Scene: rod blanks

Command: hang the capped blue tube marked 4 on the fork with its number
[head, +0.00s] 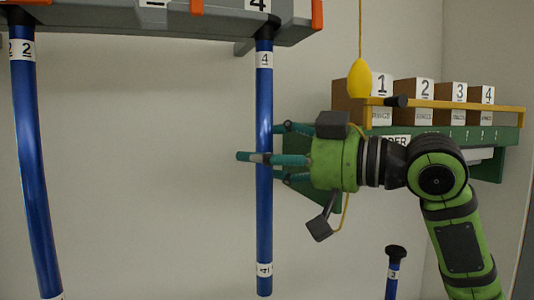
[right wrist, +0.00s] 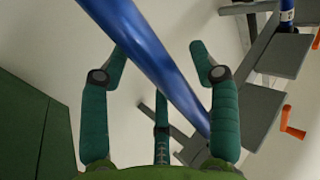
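The blue tube marked 4 (head: 264,110) hangs upright under the grey rack (head: 220,28), with its dark cap (head: 264,22) at the rack edge below a number 4 plate (head: 257,5). White 4 labels show near its top and bottom. My right gripper (head: 258,157) comes from the right with its fingers around the tube's middle. In the right wrist view the tube (right wrist: 150,45) passes between the spread fingers (right wrist: 160,75), with gaps visible beside it; the fingers look open. My left gripper is not in view.
Another blue tube marked 2 (head: 32,150) hangs at the left. A dark-capped blue tube (head: 392,275) stands low at the right. Behind my right arm is a green shelf (head: 485,137) with numbered boxes (head: 413,95) and a yellow rail. A yellow pendant (head: 360,78) hangs near it.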

